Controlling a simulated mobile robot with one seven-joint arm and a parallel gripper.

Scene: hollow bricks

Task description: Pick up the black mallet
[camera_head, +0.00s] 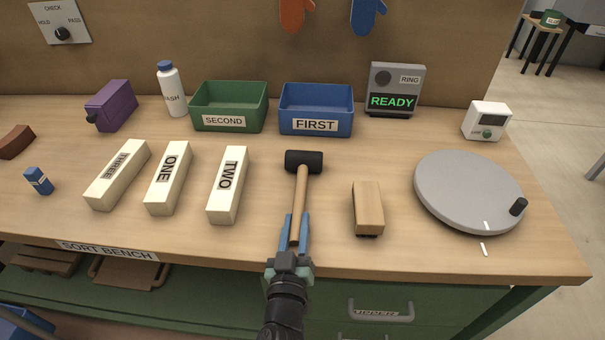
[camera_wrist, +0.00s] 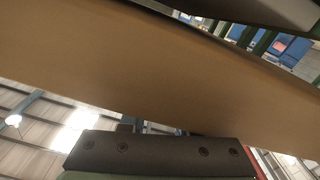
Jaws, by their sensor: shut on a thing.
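The black mallet has a black head (camera_head: 304,160) and a light wooden handle (camera_head: 301,196). It lies along my line of reach over the middle of the bench, head pointing away from me. My gripper (camera_head: 295,228), with blue fingers, is shut on the lower part of the handle. In the wrist view the handle (camera_wrist: 140,75) runs large and blurred across the picture, between a dark finger pad (camera_wrist: 160,153) below and another finger part at the top right. I cannot tell whether the mallet touches the bench top.
Bricks THREE (camera_head: 118,175), ONE (camera_head: 168,178) and TWO (camera_head: 229,185) lie left of the mallet. A wooden block (camera_head: 367,207) and grey turntable (camera_head: 468,188) are to its right. Green SECOND bin (camera_head: 228,104), blue FIRST bin (camera_head: 316,107) and READY box (camera_head: 395,88) stand behind.

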